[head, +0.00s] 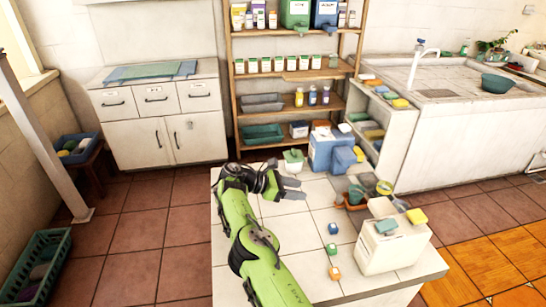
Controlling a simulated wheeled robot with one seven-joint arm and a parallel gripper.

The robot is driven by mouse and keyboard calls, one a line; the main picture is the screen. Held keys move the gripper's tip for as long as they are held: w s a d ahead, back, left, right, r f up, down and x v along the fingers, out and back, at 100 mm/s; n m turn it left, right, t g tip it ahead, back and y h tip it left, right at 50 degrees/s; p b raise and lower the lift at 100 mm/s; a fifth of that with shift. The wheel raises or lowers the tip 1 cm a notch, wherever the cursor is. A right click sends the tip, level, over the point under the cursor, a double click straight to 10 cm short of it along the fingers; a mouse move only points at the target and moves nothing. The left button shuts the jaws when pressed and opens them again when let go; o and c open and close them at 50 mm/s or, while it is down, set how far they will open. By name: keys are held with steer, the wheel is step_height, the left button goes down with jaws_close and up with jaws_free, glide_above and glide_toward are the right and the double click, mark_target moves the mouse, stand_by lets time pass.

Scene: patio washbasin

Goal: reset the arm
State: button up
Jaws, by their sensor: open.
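My green arm reaches up over the left part of the white tiled table (295,228). My gripper (301,189) is open, its grey fingers pointing right above the table. I see nothing between the fingers. A white container with a green top (293,160) stands just behind the gripper. My arm hides part of the table's left side.
On the table are a blue box (325,152), a cream box (378,252) with sponges on top, and small bottles (333,229). Behind stand a wooden shelf (233,100), a white cabinet (140,138) and a washbasin counter (455,140).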

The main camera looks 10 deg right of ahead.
steer(key=s+d+r+m+y+p, duration=0.1)
steer(key=s+d+r+m+y, duration=0.4)
steer(key=r, duration=0.3)
steer(key=s+d+r+m+y+p, duration=0.2)
steer(key=s+d+r+m+y, duration=0.1)
steer(key=s+r+m, duration=0.35)
steer(key=s+a+r+m+t+y+p, duration=0.1)
steer(key=s+a+r+y, duration=0.15)
steer(key=s, duration=0.25)
steer(key=s+a+r+m+t+y, duration=0.1)
steer(key=s+a+r+m+t, duration=0.1)
steer(key=s+a+r, duration=0.3)
steer(key=s+a+r+m+t+y+p, duration=0.1)
steer(key=s+a+y, duration=0.1)
steer(key=s, duration=0.4)
steer(key=s+a+f+m+t, duration=0.1)
steer(key=s+a, duration=0.2)
steer(key=s, duration=0.3)
steer(key=s+a+f+m+t+p, duration=0.1)
steer(key=s+a, duration=0.2)
steer(key=s, duration=0.3)
steer(key=shift+a, duration=0.3)
